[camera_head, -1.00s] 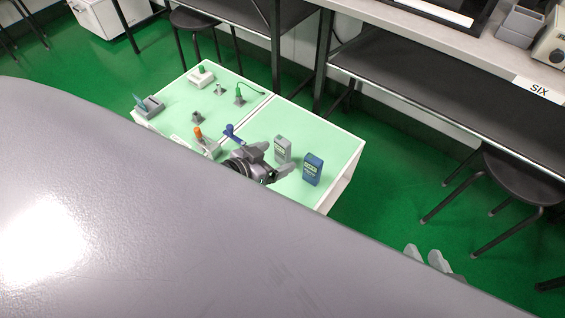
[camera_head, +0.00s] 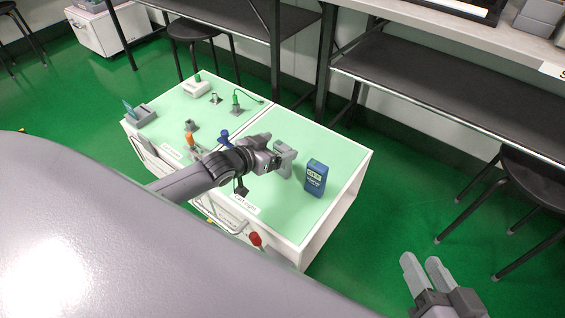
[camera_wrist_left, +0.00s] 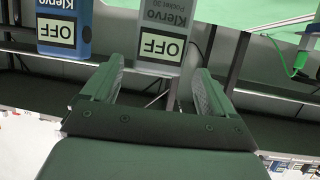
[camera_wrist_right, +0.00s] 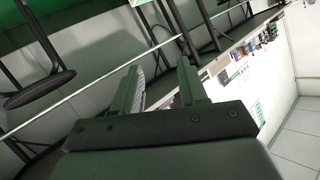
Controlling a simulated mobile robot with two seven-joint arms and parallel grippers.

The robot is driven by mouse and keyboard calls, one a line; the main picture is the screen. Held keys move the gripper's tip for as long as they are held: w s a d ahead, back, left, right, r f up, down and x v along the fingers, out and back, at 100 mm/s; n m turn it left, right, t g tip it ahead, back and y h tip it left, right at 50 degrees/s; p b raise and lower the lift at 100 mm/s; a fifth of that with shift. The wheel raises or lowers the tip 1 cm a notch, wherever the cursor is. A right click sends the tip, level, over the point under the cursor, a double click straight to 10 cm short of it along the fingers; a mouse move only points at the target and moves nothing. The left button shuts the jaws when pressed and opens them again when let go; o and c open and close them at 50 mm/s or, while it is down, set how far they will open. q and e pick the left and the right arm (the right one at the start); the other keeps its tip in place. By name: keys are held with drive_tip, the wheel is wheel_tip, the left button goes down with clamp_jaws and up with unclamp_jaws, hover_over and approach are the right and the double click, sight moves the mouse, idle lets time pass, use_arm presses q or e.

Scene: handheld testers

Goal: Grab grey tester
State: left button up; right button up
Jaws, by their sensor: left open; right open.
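The grey tester shows in the left wrist view (camera_wrist_left: 163,48), upside down with an "OFF" screen. It is just ahead of my open left gripper (camera_wrist_left: 159,68), lined up with the gap between its fingers. In the head view, my left gripper (camera_head: 283,160) is at the grey tester's place and largely hides it. I cannot tell there whether they touch. The blue tester (camera_head: 315,178) stands upright to the right and also shows in the left wrist view (camera_wrist_left: 64,25). My right gripper (camera_head: 420,261) is open and empty over the floor at the right.
The green-topped cart (camera_head: 330,150) carries an orange-handled tool (camera_head: 190,138), a blue-handled tool (camera_head: 225,135), a green plug with cable (camera_head: 236,101) and several small holders at left. Black stools (camera_head: 520,190) and a shelved bench stand behind and right.

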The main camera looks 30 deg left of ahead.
sight(282, 145)
use_arm(q)
drive_tip(key=b+x, duration=0.2)
drive_tip(key=x, duration=0.1)
drive_tip(key=shift+w+d+f, duration=0.15)
drive_tip(key=shift+d+f, duration=0.05)
drive_tip(key=shift+w+d, duration=0.1)
drive_tip(key=shift+w, duration=0.25)
use_arm(e)
drive_tip(key=shift+s+d+f+n+t+h, duration=0.15)
drive_tip(key=shift+d+n+t+h, duration=0.25)
drive_tip(key=shift+d, duration=0.45)
use_arm(q)
drive_tip(key=c, duration=1.4)
drive_tip(key=shift+c, duration=0.2)
drive_tip(key=shift+r, duration=0.1)
